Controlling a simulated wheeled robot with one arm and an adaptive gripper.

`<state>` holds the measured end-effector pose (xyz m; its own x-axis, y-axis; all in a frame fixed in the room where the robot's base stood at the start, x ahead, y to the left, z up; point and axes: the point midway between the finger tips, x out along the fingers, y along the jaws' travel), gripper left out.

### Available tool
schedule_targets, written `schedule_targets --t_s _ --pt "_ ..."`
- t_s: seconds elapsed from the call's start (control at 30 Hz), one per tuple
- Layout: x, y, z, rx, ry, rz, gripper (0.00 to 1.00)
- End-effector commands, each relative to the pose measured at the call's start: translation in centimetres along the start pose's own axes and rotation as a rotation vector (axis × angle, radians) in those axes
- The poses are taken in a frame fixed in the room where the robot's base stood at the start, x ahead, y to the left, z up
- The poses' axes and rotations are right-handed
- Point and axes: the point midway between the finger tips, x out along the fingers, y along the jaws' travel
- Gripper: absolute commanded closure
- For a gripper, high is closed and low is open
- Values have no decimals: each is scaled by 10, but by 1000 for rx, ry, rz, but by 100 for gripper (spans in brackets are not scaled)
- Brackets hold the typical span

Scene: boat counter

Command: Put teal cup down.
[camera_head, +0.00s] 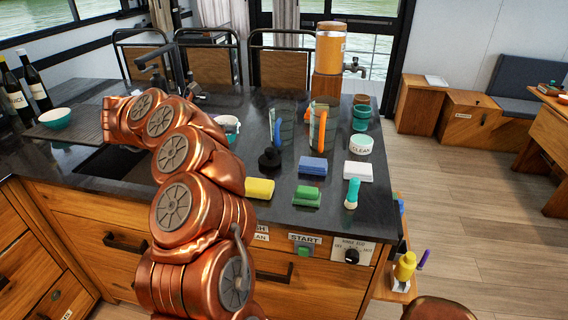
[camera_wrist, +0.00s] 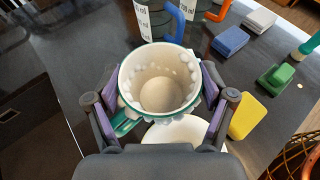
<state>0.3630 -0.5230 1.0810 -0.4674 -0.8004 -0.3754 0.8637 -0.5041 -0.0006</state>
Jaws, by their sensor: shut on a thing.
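Below the cup is a white round dish (camera_wrist: 178,132), partly hidden by the cup and gripper. I cannot tell the gap between them. In the head view my copper arm hides most of the gripper. A white and teal vessel (camera_head: 229,125) shows just past the arm; I cannot tell whether it is the held cup.
Two measuring jugs (camera_head: 322,128) stand behind. The sink (camera_head: 108,162) is left.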

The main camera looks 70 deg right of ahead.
Motion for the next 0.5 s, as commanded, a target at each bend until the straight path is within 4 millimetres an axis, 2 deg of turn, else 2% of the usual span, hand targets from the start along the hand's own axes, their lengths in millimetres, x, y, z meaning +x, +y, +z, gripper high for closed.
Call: schedule_targets --t_s 0.03,0.1,0.27,0.5 --pt "11 -10 6 21 -1 -46 59" --pt "20 -20 10 40 2 -92 59" --pt "32 -32 10 57 5 -140 59" --pt "46 -33 -25 55 4 -144 59"
